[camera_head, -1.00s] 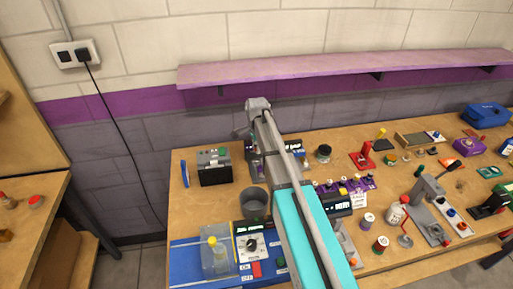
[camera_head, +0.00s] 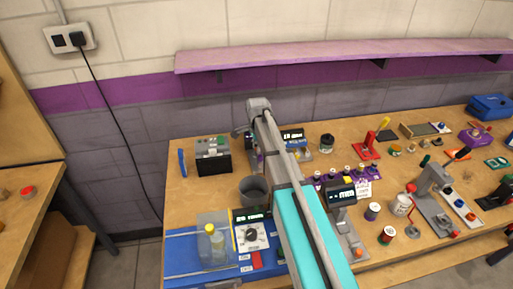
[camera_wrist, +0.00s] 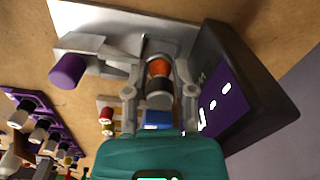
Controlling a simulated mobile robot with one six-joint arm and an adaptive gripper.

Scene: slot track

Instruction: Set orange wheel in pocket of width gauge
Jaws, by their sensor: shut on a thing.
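In the wrist view my gripper (camera_wrist: 160,86) has its two grey fingers closed around a small upright-looking cylinder, the orange wheel (camera_wrist: 158,68), with a dark grey band at its near end. The wheel is over the width gauge, between its grey metal parts. The gauge has a pale base plate (camera_wrist: 85,20), a purple knob (camera_wrist: 68,70) at left and a black display box (camera_wrist: 255,90) at right. I cannot tell whether the wheel touches the pocket. In the head view the gauge's lit display (camera_head: 293,135) shows behind my arm, which hides the wheel and fingertips.
A second display device (camera_head: 342,191) stands right of my arm. A dark cup (camera_head: 254,190) and a blue tray (camera_head: 185,262) with a clear box are at left. A black box (camera_head: 213,156) stands behind them. Purple holders (camera_head: 345,175) and several small parts crowd the bench at right.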

